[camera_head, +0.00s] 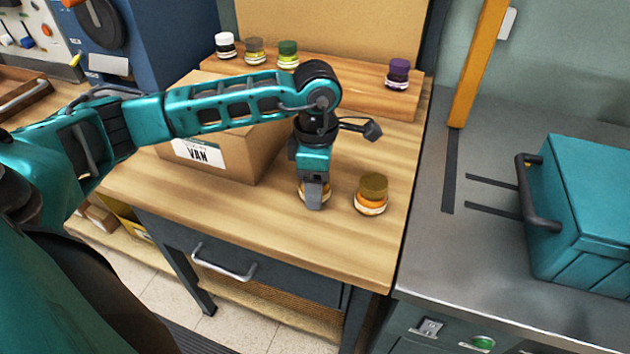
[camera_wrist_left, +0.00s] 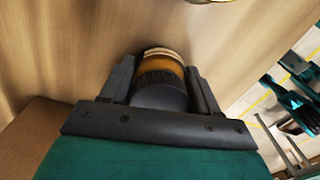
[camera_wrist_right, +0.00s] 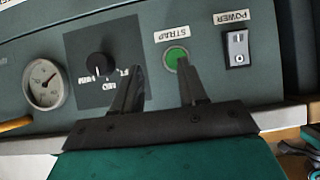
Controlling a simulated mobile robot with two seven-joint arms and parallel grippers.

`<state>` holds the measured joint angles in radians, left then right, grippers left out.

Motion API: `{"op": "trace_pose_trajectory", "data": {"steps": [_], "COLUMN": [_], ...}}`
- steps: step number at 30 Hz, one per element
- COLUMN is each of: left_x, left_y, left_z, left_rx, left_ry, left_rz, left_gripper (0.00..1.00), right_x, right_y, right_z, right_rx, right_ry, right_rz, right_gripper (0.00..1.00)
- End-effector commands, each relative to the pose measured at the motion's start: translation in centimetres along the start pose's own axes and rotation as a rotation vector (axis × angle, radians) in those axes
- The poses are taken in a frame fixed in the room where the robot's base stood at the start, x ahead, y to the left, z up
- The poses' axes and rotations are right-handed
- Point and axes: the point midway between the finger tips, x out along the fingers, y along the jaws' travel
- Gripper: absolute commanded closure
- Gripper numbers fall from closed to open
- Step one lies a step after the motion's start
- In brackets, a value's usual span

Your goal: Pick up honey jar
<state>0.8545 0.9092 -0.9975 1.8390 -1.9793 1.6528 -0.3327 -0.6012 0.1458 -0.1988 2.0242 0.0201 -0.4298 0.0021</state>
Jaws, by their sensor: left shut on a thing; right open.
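My left gripper (camera_head: 314,198) points down and is shut on an amber jar (camera_wrist_left: 163,62) with a dark lid. The left wrist view shows a finger on each side of this jar. In the head view the gripper mostly hides it, low at the wooden bench top; I cannot tell whether it touches the wood. A second jar (camera_head: 371,196), with orange contents and an olive-brown lid, stands upright just to the right. I can read no label on either jar. My right gripper (camera_wrist_right: 160,75) is open and empty, facing a control panel, and is not seen in the head view.
A cardboard box (camera_head: 222,152) marked VAN stands left of the held jar. A raised wooden shelf (camera_head: 345,92) behind bears several jars, including a purple-lidded one (camera_head: 398,73). A teal case (camera_head: 585,210) sits on the grey counter. The bench's front right is clear.

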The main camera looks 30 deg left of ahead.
Motion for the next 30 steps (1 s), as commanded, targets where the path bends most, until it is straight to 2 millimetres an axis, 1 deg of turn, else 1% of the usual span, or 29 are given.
{"op": "trace_pose_trajectory", "data": {"steps": [1, 6, 9, 14, 19, 23, 26, 30], "left_x": [0.0, 0.0, -0.1, -0.1, -1.1, -2.9, -4.9, -8.7], "left_y": [0.0, 0.0, 0.0, 0.0, 0.1, 0.1, 0.1, 0.1], "left_z": [0.0, 0.0, 0.0, 0.0, 0.1, 0.1, 0.1, 0.1], "left_rx": [0.0, 0.0, 0.0, 0.0, 0.0, 0.0, 0.0, 0.001], "left_ry": [0.0, -0.001, -0.001, -0.001, -0.003, -0.004, -0.005, -0.005], "left_rz": [0.0, 0.0, 0.001, 0.002, 0.002, 0.005, 0.006, 0.007], "left_gripper": [0.61, 0.77, 0.85, 0.85, 0.85, 0.85, 0.85, 0.85], "right_x": [0.0, 0.0, 0.0, 0.0, -0.1, -0.3, -0.5, -0.7], "right_y": [0.0, 0.0, 0.1, 0.1, 0.1, 0.2, 0.3, 0.4], "right_z": [0.1, 0.1, 0.1, 0.1, 0.1, 0.0, -0.2, -0.2], "right_rx": [0.0, 0.0, 0.0, -0.001, -0.002, -0.004, -0.005, -0.007], "right_ry": [-0.001, -0.003, -0.003, -0.003, -0.004, -0.004, -0.003, -0.006], "right_rz": [0.0, 0.001, 0.001, 0.002, 0.002, 0.003, 0.005, 0.009], "right_gripper": [0.57, 0.57, 0.57, 0.57, 0.57, 0.57, 0.57, 0.57]}}
